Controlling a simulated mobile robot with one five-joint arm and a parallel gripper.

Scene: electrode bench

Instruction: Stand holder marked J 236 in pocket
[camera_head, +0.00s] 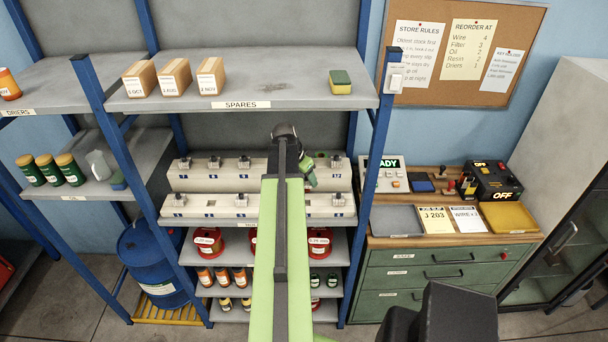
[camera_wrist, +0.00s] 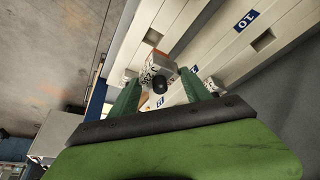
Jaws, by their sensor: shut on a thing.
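My gripper (camera_head: 309,172) is at the right part of the stepped rack on the shelf, partly hidden behind my arm. In the wrist view, its green fingers (camera_wrist: 159,77) are shut on a pale holder (camera_wrist: 150,66) with a black round knob. The holder's label is turned and small; its marking is hard to read. The pale rack (camera_head: 220,182) has two tiers of numbered pockets. In the wrist view the rack (camera_wrist: 225,68) lies around and beyond the holder, with numbers 10 and 11 showing. I cannot tell whether the holder touches the rack.
Several other holders (camera_head: 214,162) stand along the rack. The spares shelf (camera_head: 300,92) overhangs it, with blue posts (camera_head: 368,170) beside it. Red spools (camera_head: 208,240) sit on the shelf below. A bench at right bears a card reading J 203 (camera_head: 434,217) and a control box (camera_head: 492,181).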

